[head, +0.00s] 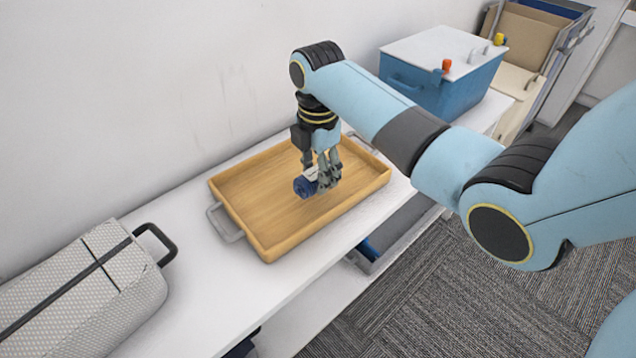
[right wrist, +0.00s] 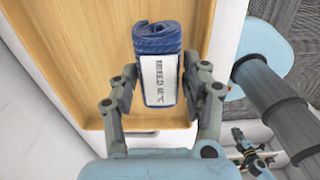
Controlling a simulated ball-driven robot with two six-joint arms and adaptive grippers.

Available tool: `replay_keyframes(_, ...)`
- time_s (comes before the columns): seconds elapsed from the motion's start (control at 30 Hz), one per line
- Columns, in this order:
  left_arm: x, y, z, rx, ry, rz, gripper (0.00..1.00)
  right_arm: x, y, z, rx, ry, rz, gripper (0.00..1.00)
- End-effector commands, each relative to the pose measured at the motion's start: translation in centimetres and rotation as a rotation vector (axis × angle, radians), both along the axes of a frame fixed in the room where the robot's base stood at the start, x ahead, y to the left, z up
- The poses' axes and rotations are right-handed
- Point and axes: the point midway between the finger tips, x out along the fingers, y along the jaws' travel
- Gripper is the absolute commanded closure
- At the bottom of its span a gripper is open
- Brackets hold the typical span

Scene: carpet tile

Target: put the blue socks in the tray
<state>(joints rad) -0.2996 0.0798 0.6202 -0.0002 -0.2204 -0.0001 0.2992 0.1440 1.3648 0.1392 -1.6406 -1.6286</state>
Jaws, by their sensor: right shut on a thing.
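The blue socks (head: 306,186) are a rolled dark blue bundle with a white paper band. My right gripper (head: 322,180) is shut on them, over the inside of the wooden tray (head: 262,237). In the right wrist view the socks (right wrist: 157,40) sit between the two fingers of the right gripper (right wrist: 160,103), with the printed band facing the camera. The tray's wooden floor (right wrist: 90,50) shows behind them. I cannot tell whether the socks touch the tray floor.
The tray stands on a white shelf top (head: 192,262) against a wall. A grey patterned case (head: 85,290) with a dark handle lies at the left. A blue box with a white lid (head: 440,85) stands beyond the tray at the right. Carpet (head: 420,295) lies below.

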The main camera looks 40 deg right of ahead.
Motion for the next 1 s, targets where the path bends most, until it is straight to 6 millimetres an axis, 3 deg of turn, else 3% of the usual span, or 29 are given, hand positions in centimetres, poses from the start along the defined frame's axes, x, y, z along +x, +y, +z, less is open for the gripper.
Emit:
replay_keyframes(0.23, -0.1, 0.0, -1.0, 0.000, 0.003, 0.000, 1.00, -0.1, 0.0, -3.6, -0.001, 0.003, 0.000, 0.85)
replay_keyframes(0.6, -0.1, -0.1, -1.0, -0.001, 0.002, 0.000, 1.00, -0.1, -0.1, -4.0, -0.001, 0.001, 0.000, 0.85)
replay_keyframes(0.63, -0.1, -0.1, -0.9, -0.001, 0.002, 0.000, 1.00, -0.1, -0.1, -3.9, -0.001, 0.001, 0.000, 0.50)
replay_keyframes(0.67, -0.1, -0.1, -0.9, -0.001, 0.002, 0.000, 1.00, -0.1, -0.1, -3.9, -0.001, 0.001, 0.000, 0.46)
replay_keyframes(1.0, -0.1, -0.1, -0.8, -0.001, 0.002, 0.000, 1.00, -0.1, -0.1, -3.5, -0.001, -0.001, 0.000, 0.44)
